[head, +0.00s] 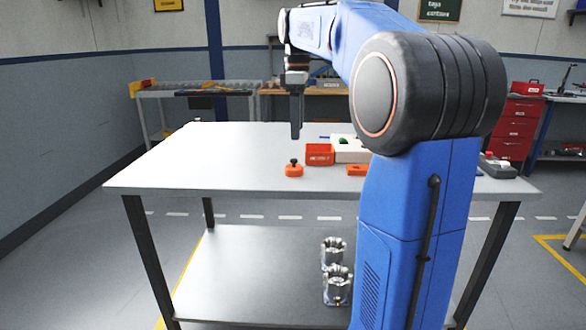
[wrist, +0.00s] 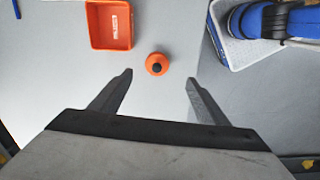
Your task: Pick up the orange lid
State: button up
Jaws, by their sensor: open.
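The orange lid (head: 293,170) is a small round piece with a dark knob on top. It sits on the white tabletop near the middle of the table. In the wrist view the lid (wrist: 157,65) lies just beyond my fingertips, roughly centred between them. My gripper (head: 296,137) points down above the table, and nothing is between its fingers. In the wrist view my gripper (wrist: 158,76) is open, with its two dark fingers apart. The lid is not touched by either finger.
An orange bin (head: 319,155) stands close behind the lid; it also shows in the wrist view (wrist: 111,44). A white tray (head: 350,152) is right of it. Another orange piece (head: 357,169) lies near my arm. The table's left side (head: 190,160) is clear. Metal housings (head: 337,285) stand on the lower shelf.

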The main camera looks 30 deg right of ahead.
send_over(294, 159)
jog(key=s, duration=0.1)
jog(key=f, duration=0.6)
jog(key=shift+d, duration=0.25)
jog(key=f, duration=0.2)
jog(key=w+f, duration=0.1)
jog(key=f, duration=0.1)
jog(key=shift+a, duration=0.25)
jog(key=shift+f, duration=0.8)
jog(key=c, duration=1.1)
